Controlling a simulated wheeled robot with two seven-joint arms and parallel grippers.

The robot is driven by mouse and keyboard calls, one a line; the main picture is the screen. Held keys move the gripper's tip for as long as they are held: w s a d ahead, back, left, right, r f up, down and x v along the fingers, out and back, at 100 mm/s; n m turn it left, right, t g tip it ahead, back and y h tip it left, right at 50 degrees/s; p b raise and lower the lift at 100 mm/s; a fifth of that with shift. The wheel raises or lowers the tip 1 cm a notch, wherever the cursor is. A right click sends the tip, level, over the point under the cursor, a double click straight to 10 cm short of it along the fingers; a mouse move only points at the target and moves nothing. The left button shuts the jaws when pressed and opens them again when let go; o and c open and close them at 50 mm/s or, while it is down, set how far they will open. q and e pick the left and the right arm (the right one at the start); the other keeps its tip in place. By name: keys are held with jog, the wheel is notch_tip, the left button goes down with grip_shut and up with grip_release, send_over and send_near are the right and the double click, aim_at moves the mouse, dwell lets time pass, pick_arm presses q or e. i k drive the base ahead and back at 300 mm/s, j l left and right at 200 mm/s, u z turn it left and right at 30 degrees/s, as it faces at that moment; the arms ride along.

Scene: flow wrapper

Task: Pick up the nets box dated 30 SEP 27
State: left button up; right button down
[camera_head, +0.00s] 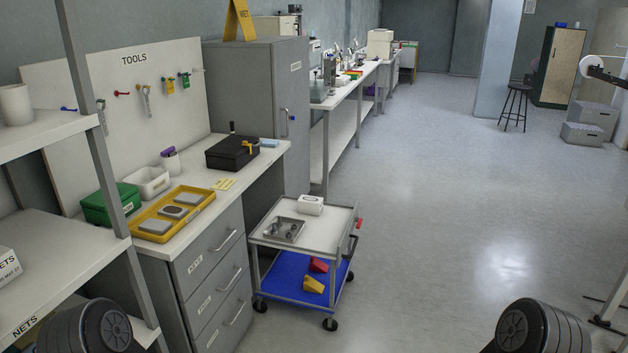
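A white box (8,266) with dark printing sits on the middle shelf (60,255) of the white rack, cut off by the left picture edge. Its printing is too small to read a date. Dark rounded parts of my own arms show at the bottom left and bottom right. Neither of my grippers is in view.
The rack's grey post (97,140) stands beside the shelves. A bench with drawers (215,262) holds a yellow tray (206,199) and a green box (100,208). A trolley (335,226) stands right of it.

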aim_at(307, 205)
jog(key=i+l+z, duration=0.35)
jog(key=i, duration=0.15)
jog(key=i+l+z, duration=0.1)
jog(key=i+z, duration=0.25)
jog(key=i, duration=0.2)
jog(key=i+z, duration=0.35)
jog(key=i, duration=0.2)
jog(key=i+u, duration=0.15)
jog(key=i, duration=0.45)
jog(key=i+l+u, duration=0.15)
jog(key=i, duration=0.4)
jog(key=i+l+u, duration=0.15)
jog(key=i, duration=0.45)
jog(key=i+u, duration=0.45)
jog(key=i+l+u, duration=0.15)
jog(key=i+u, duration=0.2)
jog(key=u, duration=0.15)
